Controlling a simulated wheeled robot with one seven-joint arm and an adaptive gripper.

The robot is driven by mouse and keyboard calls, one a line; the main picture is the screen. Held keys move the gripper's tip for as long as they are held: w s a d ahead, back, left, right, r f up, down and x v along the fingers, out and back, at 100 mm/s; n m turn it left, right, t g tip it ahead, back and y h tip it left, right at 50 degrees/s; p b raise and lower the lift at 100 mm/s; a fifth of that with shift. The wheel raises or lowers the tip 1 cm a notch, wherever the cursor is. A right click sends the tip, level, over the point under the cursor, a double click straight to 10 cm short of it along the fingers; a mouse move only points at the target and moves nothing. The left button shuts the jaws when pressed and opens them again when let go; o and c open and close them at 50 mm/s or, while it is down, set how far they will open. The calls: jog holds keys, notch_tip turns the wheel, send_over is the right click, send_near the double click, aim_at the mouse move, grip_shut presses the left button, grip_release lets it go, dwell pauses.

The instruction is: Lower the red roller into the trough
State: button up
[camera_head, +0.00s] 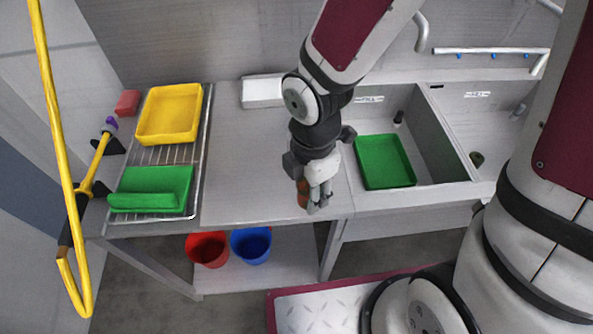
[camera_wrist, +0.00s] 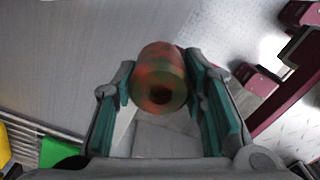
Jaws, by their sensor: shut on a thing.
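My gripper (camera_head: 316,198) is over the front edge of the steel counter, left of the sink. It is shut on a short, round, orange-red roller (camera_head: 302,192). In the wrist view the roller (camera_wrist: 158,78) lies between the teal finger pads (camera_wrist: 160,92), its round end with a dark centre facing the camera. It looks red mixed with green there. The fingers hide part of it. The steel sink basin (camera_head: 430,150), which looks like the trough, is right of my gripper. A green tray (camera_head: 385,160) lies in it.
A wire rack (camera_head: 168,155) at left holds a yellow tray (camera_head: 168,115) and a green tray (camera_head: 152,188). A red block (camera_head: 127,103) lies behind. A white box (camera_head: 262,91) stands at the back. Red (camera_head: 208,250) and blue (camera_head: 251,246) buckets are below. The counter's middle is clear.

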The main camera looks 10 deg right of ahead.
jog(key=shift+s+d+r+p, duration=0.2)
jog(key=shift+s+p, duration=0.25)
jog(key=shift+s, duration=0.25)
jog(key=shift+s+d+p, duration=0.1)
jog(key=shift+d+p, duration=0.25)
jog(key=shift+d, duration=0.05)
jog(key=w+d+b, duration=0.2)
jog(key=w+d, duration=0.2)
jog(key=d, duration=2)
jog(key=w+d+b, duration=0.3)
jog(key=w+d, duration=0.1)
jog(key=d, duration=2)
jog(key=w+d+b, duration=0.2)
jog(key=w+d, duration=0.2)
jog(key=d, duration=2)
jog(key=shift+w+d+f+b, duration=0.25)
jog(key=shift+w+f+b, duration=0.05)
jog(key=shift+w+b, duration=0.1)
jog(key=shift+s, duration=0.1)
